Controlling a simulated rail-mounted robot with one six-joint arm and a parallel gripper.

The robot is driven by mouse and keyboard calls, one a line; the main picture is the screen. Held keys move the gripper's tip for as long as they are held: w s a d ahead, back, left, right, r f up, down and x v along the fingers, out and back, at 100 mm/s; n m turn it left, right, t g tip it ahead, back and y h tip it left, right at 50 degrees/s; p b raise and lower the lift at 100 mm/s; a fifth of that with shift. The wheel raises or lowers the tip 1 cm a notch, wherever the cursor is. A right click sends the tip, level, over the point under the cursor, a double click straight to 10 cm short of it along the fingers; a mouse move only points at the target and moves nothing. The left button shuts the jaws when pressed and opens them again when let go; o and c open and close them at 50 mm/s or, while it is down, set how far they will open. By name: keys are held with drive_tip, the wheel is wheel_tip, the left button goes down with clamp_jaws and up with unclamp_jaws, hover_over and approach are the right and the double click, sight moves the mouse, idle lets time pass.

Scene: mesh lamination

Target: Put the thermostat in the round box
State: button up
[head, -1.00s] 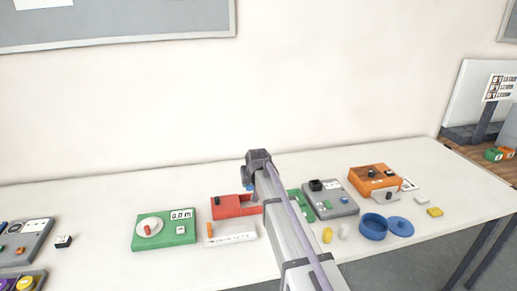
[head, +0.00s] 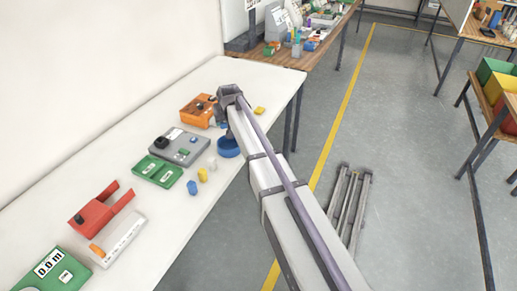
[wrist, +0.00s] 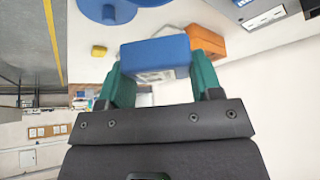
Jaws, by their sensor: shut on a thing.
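A blue block-shaped thing with a pale label or display on one face, seemingly the thermostat (wrist: 155,52), is between the green fingers of my gripper (wrist: 160,76) in the wrist view. The gripper is shut on it. In the head view the blue round box (head: 228,147) stands open near the table's front edge. My gripper (head: 222,118) is above and just beyond it, its fingers mostly hidden by the arm. The blue lid with its knob (wrist: 105,11) shows at the top of the wrist view; in the head view my arm hides it.
A grey device (head: 180,147), a green board (head: 158,171) and a red device (head: 97,212) line the white table. A yellow block (head: 259,110) lies beyond.

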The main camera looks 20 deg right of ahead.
drive_tip(key=shift+d, duration=0.25)
wheel_tip(320, 180, down, 7)
drive_tip(key=b, duration=0.6)
drive_tip(key=shift+w+a+b, duration=0.15)
drive_tip(key=shift+b, duration=0.2)
drive_tip(key=shift+f+b, duration=2.2)
drive_tip(key=shift+b, duration=0.1)
drive_tip(key=o, duration=0.8)
drive_tip(key=shift+c, duration=0.2)
drive_tip(key=w+p+v, duration=0.1)
drive_tip(key=p+v, duration=1.1)
drive_tip(key=v, duration=0.1)
drive_tip(key=s+f+g, duration=0.2)
drive_tip(key=s+g, duration=0.4)
drive_tip(key=s, duration=2.4)
drive_tip(key=shift+s, duration=0.4)
